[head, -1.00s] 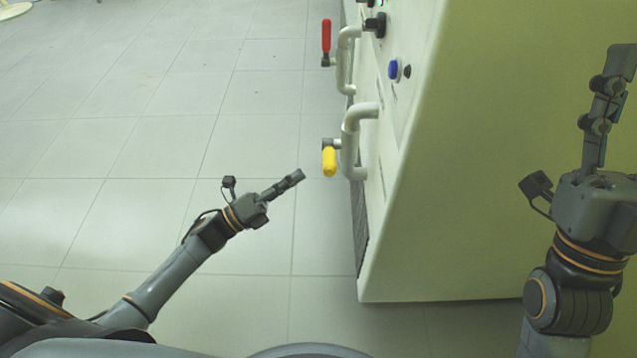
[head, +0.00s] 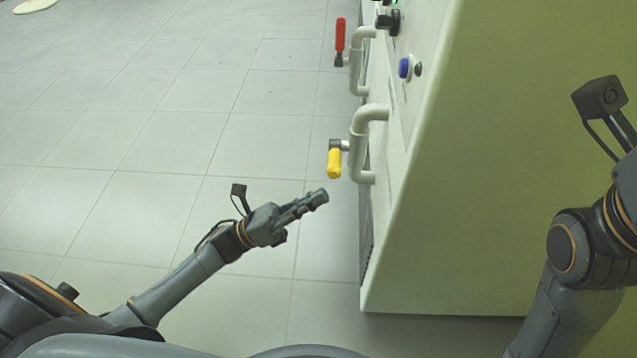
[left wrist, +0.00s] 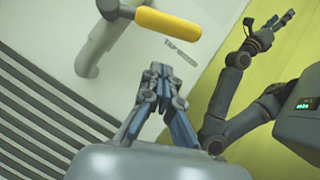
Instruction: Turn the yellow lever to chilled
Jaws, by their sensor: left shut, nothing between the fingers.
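The yellow lever (head: 334,163) hangs pointing down from a white pipe (head: 358,140) on the side of the pale cabinet. My left gripper (head: 319,196) is shut and empty, a little below the lever and apart from it in the head view. In the left wrist view the yellow lever (left wrist: 168,24) lies across the top, beyond the shut fingertips (left wrist: 160,75). My right gripper (left wrist: 280,20) shows small in the left wrist view; its finger opening is unclear. In the head view its fingers are out of frame.
A red lever (head: 340,35) points up on another pipe farther back. A blue button (head: 404,67) and a black knob (head: 387,21) sit on the cabinet front (head: 420,120). A dark slatted grille (left wrist: 45,95) lies below the pipe.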

